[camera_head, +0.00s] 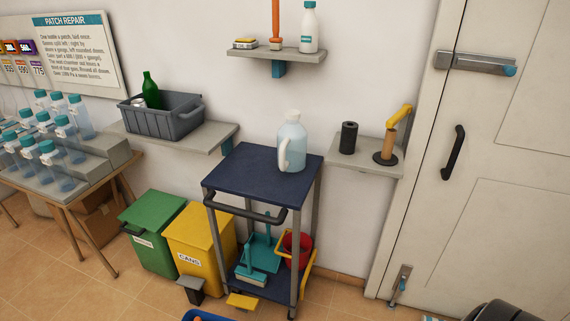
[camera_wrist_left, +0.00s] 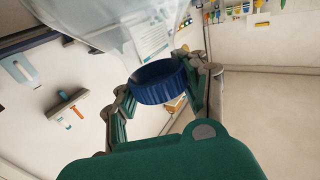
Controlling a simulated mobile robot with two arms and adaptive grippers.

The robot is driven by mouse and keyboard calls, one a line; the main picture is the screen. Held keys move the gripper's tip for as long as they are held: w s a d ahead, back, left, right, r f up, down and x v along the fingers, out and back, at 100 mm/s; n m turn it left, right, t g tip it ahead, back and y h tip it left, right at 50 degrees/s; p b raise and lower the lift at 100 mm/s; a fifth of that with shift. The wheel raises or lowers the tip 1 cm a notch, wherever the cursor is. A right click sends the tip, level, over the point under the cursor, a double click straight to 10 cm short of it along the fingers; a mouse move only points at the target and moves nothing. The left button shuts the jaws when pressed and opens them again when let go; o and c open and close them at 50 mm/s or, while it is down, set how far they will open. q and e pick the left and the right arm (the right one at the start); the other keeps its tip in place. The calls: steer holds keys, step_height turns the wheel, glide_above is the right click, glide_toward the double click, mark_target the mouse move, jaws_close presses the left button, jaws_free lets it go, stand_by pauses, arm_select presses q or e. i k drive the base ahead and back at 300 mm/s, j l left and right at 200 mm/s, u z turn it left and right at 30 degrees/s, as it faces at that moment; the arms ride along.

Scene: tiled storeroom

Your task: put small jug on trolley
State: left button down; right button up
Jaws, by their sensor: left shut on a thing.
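In the left wrist view my left gripper (camera_wrist_left: 158,92) is shut on a translucent container with a ribbed dark blue cap (camera_wrist_left: 158,78), which I take to be the small jug (camera_wrist_left: 115,25). The fingers are on either side of the cap. Most of its body is cut off by the top edge. The trolley (camera_head: 235,174) stands against the wall in the head view, with a dark blue top and a front handle. A pale jug with a side handle (camera_head: 292,148) stands upright on its back right part. Neither gripper shows in the head view.
The trolley top's left and front parts are bare. Its lower shelf holds teal brushes (camera_head: 262,252) and a red bucket (camera_head: 296,248). Green (camera_head: 152,235) and yellow bins (camera_head: 200,240) stand left. A wall shelf (camera_head: 365,167) with a black roll (camera_head: 348,138) is right.

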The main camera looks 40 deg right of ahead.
mark_target(237, 172)
steer(key=l+z, duration=0.1)
steer(key=l, duration=0.3)
steer(key=i+l+z, duration=0.15)
steer(key=l, duration=0.3)
steer(key=i+l+z, duration=0.1)
steer(key=l, duration=0.3)
steer(key=i+l+z, duration=0.15)
steer(key=l, duration=0.25)
